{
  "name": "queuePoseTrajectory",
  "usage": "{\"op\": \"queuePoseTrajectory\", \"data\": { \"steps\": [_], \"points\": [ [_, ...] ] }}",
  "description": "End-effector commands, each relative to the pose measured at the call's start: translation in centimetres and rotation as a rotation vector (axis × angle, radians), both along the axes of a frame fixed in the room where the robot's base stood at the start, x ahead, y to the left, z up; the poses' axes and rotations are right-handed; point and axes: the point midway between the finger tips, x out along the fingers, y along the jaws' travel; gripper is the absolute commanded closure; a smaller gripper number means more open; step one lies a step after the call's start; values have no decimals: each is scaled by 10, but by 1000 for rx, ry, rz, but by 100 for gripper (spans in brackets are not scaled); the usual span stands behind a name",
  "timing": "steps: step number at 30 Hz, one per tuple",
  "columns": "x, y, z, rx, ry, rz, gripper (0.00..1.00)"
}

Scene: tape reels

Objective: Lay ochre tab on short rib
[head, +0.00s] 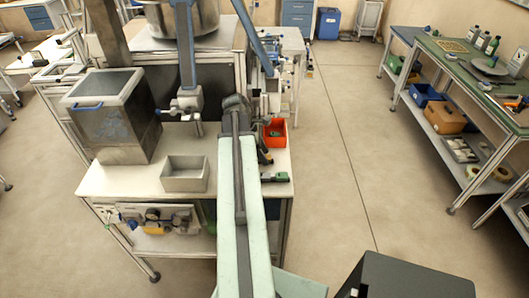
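I cannot make out an ochre tab or a short rib in the head view. My pale green arm reaches forward over the white bench (130,183), and its dark far joint is beside an orange bin. My gripper's fingers do not show; the arm hides what lies directly beneath and behind it.
The floor between benches is clear.

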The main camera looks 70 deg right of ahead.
Motion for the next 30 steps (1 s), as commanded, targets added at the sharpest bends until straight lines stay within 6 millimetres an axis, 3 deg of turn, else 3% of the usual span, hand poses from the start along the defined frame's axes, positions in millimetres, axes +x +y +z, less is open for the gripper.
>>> {"op": "queuePoseTrajectory", "data": {
  "steps": [8,14,24,30],
  "points": [
    [0,0,7,0,0,-1,52],
    [9,3,37,0,0,0,52],
    [36,14,109,1,0,-1,52],
    [41,16,116,0,0,-2,52]
  ]
}}
